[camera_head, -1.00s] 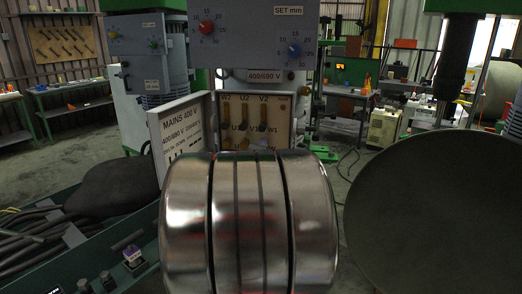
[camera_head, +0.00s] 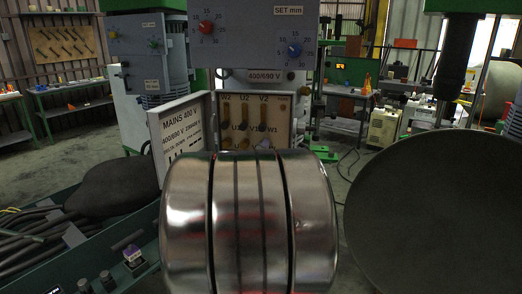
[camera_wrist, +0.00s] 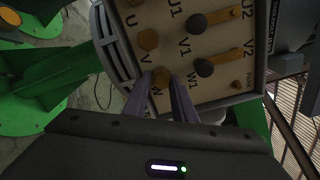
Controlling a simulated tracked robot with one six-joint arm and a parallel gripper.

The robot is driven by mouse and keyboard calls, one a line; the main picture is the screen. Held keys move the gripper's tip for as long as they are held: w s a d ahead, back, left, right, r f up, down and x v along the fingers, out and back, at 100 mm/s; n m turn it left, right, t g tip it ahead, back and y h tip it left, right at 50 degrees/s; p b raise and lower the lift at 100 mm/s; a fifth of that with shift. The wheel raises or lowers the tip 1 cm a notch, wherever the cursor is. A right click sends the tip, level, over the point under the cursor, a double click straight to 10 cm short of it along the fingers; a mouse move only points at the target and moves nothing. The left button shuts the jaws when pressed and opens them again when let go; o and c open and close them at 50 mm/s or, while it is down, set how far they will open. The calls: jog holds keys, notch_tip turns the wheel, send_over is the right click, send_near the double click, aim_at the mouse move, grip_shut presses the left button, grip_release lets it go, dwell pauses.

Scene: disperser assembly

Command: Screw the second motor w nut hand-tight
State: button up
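The terminal panel (camera_wrist: 215,75) is beige with printed labels and fills the upper middle of the wrist view. It also shows in the head view (camera_head: 283,140). A brass nut (camera_wrist: 161,75) sits on the post by the W label. My gripper (camera_wrist: 162,81) has its two dark fingers on either side of this nut, and the nut fills the gap between the tips. Any second nut under it cannot be made out. Another brass nut (camera_wrist: 149,39) sits at the V post above.
Dark-capped posts with brass links (camera_wrist: 205,67) stand right of the nut, near my right finger. The grey box rim (camera_wrist: 113,45) borders the panel on the left. In the head view an open cover (camera_head: 181,135) with a mains label stands left of the panel. A cable bin lies lower left.

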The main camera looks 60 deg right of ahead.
jog(key=o, duration=0.4)
jog(key=shift+a, duration=0.2)
dwell(0.3)
jog(key=shift+v, duration=6.75)
jog(key=shift+r, duration=0.1)
